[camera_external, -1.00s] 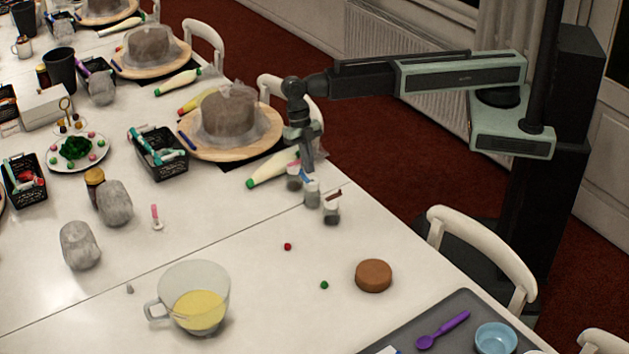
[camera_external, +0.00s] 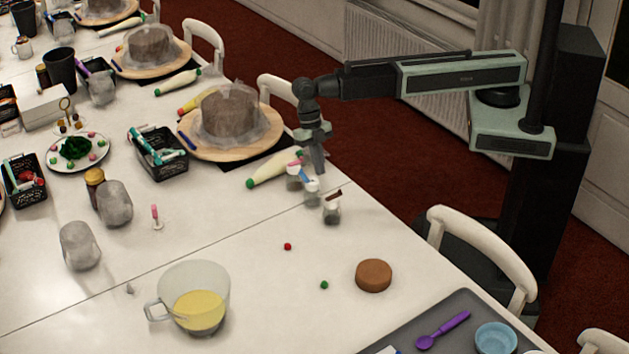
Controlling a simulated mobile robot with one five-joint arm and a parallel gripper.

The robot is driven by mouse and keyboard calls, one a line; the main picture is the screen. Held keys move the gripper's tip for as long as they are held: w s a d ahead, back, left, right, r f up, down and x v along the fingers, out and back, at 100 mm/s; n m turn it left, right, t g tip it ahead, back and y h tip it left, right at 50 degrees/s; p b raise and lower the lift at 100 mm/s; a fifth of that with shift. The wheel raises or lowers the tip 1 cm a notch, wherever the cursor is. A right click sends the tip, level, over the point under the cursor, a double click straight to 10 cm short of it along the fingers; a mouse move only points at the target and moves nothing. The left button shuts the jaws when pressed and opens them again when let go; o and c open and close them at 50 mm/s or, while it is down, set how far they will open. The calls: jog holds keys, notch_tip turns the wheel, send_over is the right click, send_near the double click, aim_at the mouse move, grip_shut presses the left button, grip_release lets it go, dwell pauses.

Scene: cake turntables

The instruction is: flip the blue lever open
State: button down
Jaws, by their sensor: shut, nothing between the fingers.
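Three small glass jars stand in a slanted row near the far table edge. The middle jar (camera_external: 312,194) has a blue lever (camera_external: 307,177) at its top, which looks slanted. How far it is lifted is too small to tell. A jar with a pink top (camera_external: 294,168) stands behind it to the left, and a jar with a dark red top (camera_external: 332,212) stands in front to the right. My gripper (camera_external: 319,171) is shut and empty, pointing down just right of the blue lever, with its tips close to it. I cannot tell whether they touch.
A piping bag (camera_external: 266,173) lies just left of the jars, and a wrapped cake (camera_external: 229,112) sits on a round wooden board (camera_external: 190,147) behind. A brown cake (camera_external: 374,276) and a glass jug (camera_external: 222,285) stand in front. The table between them is mostly clear.

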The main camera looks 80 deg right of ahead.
jog(key=a+p+v, duration=0.2)
jog(key=p+v, duration=0.7)
jog(key=shift+a+r, duration=0.5)
jog(key=shift+a, duration=0.05)
